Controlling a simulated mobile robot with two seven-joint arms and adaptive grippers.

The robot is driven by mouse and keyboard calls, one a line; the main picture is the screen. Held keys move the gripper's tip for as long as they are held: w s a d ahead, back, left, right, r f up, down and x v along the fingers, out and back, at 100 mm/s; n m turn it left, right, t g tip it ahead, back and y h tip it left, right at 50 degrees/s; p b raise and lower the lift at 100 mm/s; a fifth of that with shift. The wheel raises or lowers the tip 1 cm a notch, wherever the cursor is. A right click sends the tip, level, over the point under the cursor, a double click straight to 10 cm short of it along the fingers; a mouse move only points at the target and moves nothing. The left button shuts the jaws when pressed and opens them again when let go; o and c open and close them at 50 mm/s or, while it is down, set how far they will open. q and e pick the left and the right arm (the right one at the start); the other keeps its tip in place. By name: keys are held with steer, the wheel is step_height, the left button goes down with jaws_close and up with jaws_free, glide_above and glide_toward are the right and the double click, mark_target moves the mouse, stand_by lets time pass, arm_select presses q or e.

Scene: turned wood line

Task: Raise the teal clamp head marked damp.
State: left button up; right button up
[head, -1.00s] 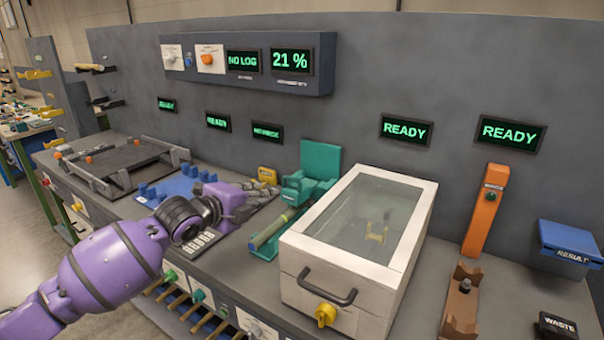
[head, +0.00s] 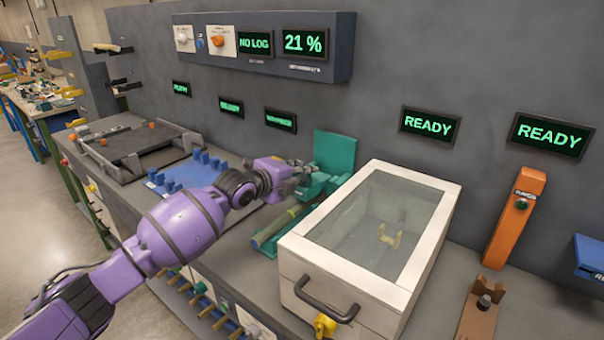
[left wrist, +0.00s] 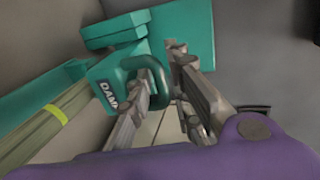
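The teal clamp head (left wrist: 118,72) carries a dark label reading DAMP, partly cut off by my finger in the left wrist view. A dark teal loop handle (left wrist: 161,72) sticks out from it. In the head view the teal clamp (head: 334,152) stands left of the white box, its head partly behind my gripper. My left gripper (left wrist: 164,62) is at the handle, with its fingers apart and the handle between them; firm contact is not clear. It also shows in the head view (head: 297,176). An olive rod with a yellow-green band (left wrist: 42,128) lies beside the clamp head. My right gripper is out of view.
A white glass-topped box (head: 365,262) with a dark handle stands close to the right of the clamp. A blue fixture (head: 172,178) and a dark frame (head: 130,150) lie to the left. A grey wall panel with lit displays rises behind.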

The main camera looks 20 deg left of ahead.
arm_select(q)
steer(key=shift+w, duration=0.15)
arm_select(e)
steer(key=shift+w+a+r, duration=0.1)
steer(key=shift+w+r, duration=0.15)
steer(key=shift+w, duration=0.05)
arm_select(q)
steer(key=shift+c, duration=0.4)
jaws_close()
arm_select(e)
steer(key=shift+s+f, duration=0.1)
arm_select(q)
steer(key=shift+r, duration=0.15)
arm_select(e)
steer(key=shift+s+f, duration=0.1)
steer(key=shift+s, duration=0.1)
